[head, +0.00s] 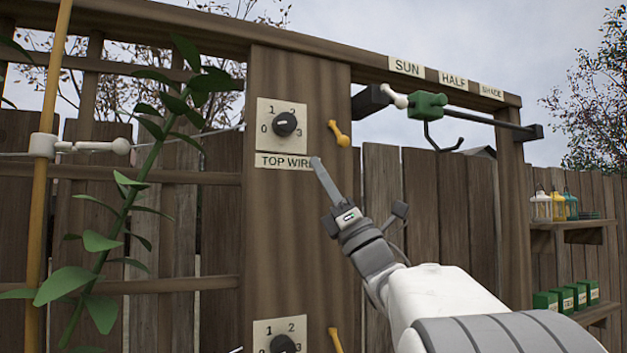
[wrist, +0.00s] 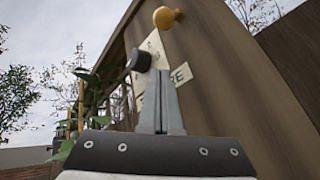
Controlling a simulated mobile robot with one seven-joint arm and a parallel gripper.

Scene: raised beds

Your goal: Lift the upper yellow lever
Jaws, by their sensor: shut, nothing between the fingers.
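The upper yellow lever (head: 339,133) is on the wooden post, right of the upper dial plate, its knob end low and its upper end tilted left. In the wrist view its round yellow knob (wrist: 166,17) shows near the top, above my fingertips. My gripper (head: 317,162) is shut and empty, its fingers pointing up beside the "TOP WIRE" label (head: 284,161), below and left of the lever. The fingers (wrist: 165,75) also show in the wrist view. A gap seems to separate them from the lever. The upper black dial (head: 285,124) sits left of the lever.
A lower yellow lever (head: 335,340) and a lower dial (head: 283,345) are on the same post. A green block with a hook (head: 427,106) hangs from a rail at right. A leafy plant (head: 130,190) stands at left.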

